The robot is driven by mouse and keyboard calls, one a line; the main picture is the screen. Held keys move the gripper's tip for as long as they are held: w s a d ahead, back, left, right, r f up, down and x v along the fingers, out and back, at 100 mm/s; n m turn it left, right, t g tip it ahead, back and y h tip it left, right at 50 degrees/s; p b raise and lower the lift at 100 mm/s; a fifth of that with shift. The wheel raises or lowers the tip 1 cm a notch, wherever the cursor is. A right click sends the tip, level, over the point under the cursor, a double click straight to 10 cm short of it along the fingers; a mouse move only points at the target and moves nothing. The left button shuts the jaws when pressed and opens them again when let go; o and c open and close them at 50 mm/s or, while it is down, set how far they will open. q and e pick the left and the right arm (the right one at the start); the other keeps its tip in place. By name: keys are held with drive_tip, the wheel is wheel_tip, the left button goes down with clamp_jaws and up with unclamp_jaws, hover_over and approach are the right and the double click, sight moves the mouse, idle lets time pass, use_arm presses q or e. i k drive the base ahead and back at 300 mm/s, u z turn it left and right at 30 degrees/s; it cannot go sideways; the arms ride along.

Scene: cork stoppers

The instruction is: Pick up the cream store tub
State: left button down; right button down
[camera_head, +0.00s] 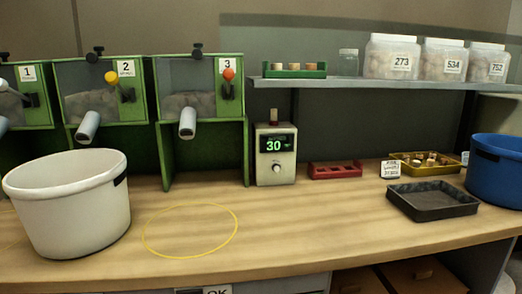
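The cream tub (70,208) stands upright on the left of the wooden counter, in front of the green dispensers. It is a wide round bucket with a dark handle slot near its rim on the right side. Its inside is mostly hidden from this angle. Nothing touches it in view. Neither of my grippers is in the picture.
A yellow circle (190,230) is marked on the counter right of the tub. Green dispensers (200,100) stand behind. A meter (275,155), red rack (335,170), black tray (432,201) and blue tub (497,170) stand farther right. A shelf (360,90) holds labelled jars.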

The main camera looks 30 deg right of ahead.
sight(73, 204)
drive_tip(key=u, duration=0.4)
drive_tip(key=k, duration=0.95)
drive_tip(key=u, duration=1.5)
drive_tip(key=i, duration=1.3)
drive_tip(key=z, duration=1.2)
drive_tip(key=i, duration=0.8)
drive_tip(key=z, duration=0.9)
